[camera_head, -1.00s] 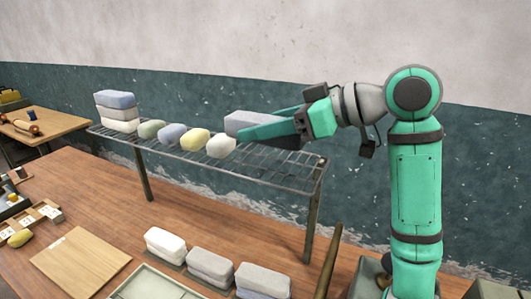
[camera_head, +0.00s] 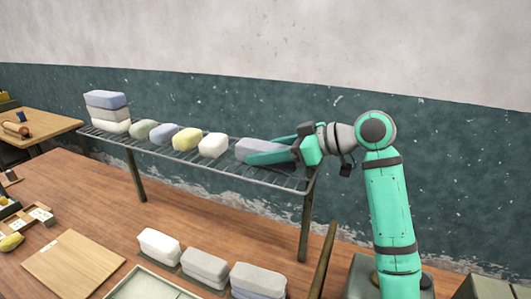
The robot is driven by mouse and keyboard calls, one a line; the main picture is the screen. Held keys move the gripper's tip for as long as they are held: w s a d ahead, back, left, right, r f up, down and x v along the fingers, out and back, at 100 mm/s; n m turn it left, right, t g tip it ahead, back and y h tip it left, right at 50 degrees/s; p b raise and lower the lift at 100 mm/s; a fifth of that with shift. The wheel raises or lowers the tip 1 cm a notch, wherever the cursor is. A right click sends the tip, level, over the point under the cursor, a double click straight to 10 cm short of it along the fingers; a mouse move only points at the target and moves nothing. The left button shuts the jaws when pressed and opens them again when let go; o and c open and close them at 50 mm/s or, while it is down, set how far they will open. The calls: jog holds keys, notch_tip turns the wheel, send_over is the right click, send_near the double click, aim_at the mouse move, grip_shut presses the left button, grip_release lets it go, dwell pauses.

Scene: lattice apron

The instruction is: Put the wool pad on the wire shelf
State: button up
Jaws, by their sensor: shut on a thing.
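My gripper (camera_head: 262,155) is shut on a grey-blue pad (camera_head: 253,147), which I take for the wool pad. The pad lies flat at the right end of the wire shelf (camera_head: 280,182), low over its wires. It looks to be touching them, but the fingers hide part of its underside. On the shelf to the left stand a pale bar (camera_head: 213,146), a yellow bar (camera_head: 187,138), a blue-grey bar (camera_head: 163,133) and a green-grey bar (camera_head: 143,129). A stack of blue, grey and white pads (camera_head: 107,112) is at the far left end.
Below the shelf, the wooden table holds a white stack (camera_head: 160,244) and grey stacks (camera_head: 205,266) at the front. A wooden board (camera_head: 73,264) and a pale tray (camera_head: 150,284) lie nearby. The wall is behind the shelf.

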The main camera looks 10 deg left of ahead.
jog(key=shift+s+d+f, duration=0.1)
jog(key=shift+s+d, duration=0.05)
jog(key=shift+s+a, duration=0.1)
jog(key=shift+a, duration=0.2)
jog(key=o, duration=1)
jog(key=shift+d+f, duration=0.1)
jog(key=shift+d+r, duration=0.25)
jog(key=shift+d, duration=0.05)
jog(key=v, duration=1)
jog(key=shift+d+r, duration=0.1)
jog(key=shift+d, duration=0.3)
jog(key=shift+d+r, duration=0.15)
jog(key=shift+d, duration=0.15)
jog(key=shift+s, duration=0.1)
